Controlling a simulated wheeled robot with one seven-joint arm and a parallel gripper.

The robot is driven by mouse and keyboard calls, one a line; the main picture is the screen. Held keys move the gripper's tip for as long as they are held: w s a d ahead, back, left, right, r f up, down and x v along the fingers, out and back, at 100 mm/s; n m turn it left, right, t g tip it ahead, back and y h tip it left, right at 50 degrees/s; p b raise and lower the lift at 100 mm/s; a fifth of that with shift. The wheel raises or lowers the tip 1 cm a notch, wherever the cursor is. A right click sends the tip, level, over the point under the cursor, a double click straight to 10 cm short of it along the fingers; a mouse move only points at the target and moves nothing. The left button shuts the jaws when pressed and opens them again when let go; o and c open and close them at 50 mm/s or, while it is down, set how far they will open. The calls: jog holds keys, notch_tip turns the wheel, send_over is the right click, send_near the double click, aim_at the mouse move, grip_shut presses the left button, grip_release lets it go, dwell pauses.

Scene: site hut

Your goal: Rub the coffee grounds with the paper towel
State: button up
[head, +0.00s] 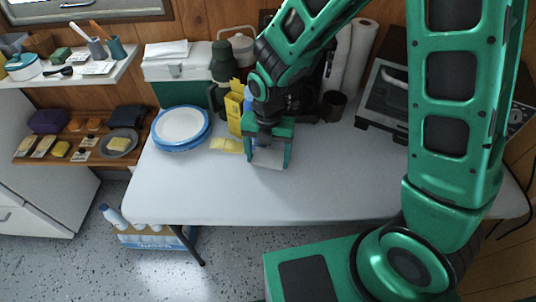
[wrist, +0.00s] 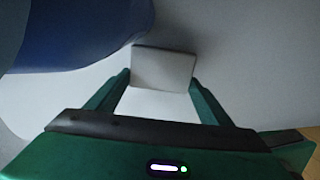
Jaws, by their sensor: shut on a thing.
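My gripper (head: 269,160) is low over the white table (head: 330,195), just right of a yellow box. It is shut on a pale, flat, folded square that looks like the paper towel (head: 267,156). In the wrist view the paper towel (wrist: 164,67) spans the space between the two green fingers (wrist: 160,85). It appears at or very near the table surface; I cannot tell if it touches. I see no coffee grounds; any under the towel or behind the gripper are hidden.
A yellow box (head: 235,112) and flat yellow items (head: 227,145) are close left of my gripper. A blue object (wrist: 75,30) is close by in the wrist view. Blue-rimmed plates (head: 182,126), a brown cup (head: 334,104) and white rolls (head: 359,58) stand around. The table's front is clear.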

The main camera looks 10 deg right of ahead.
aim_at(281, 160)
jog(key=shift+f, duration=0.9)
jog(key=shift+d, duration=0.1)
jog(key=shift+s+d+r, duration=0.1)
jog(key=shift+s+d, duration=0.1)
jog(key=shift+d, duration=0.75)
jog(key=shift+s+d, duration=0.2)
jog(key=shift+d, duration=0.7)
jog(key=shift+w+a+f, duration=0.1)
jog(key=shift+a+f, duration=0.05)
jog(key=shift+a, duration=0.9)
jog(key=shift+w+a+f, duration=0.1)
jog(key=shift+a+f, duration=0.05)
jog(key=shift+a, duration=0.9)
jog(key=shift+c, duration=0.5)
jog(key=shift+a, duration=0.1)
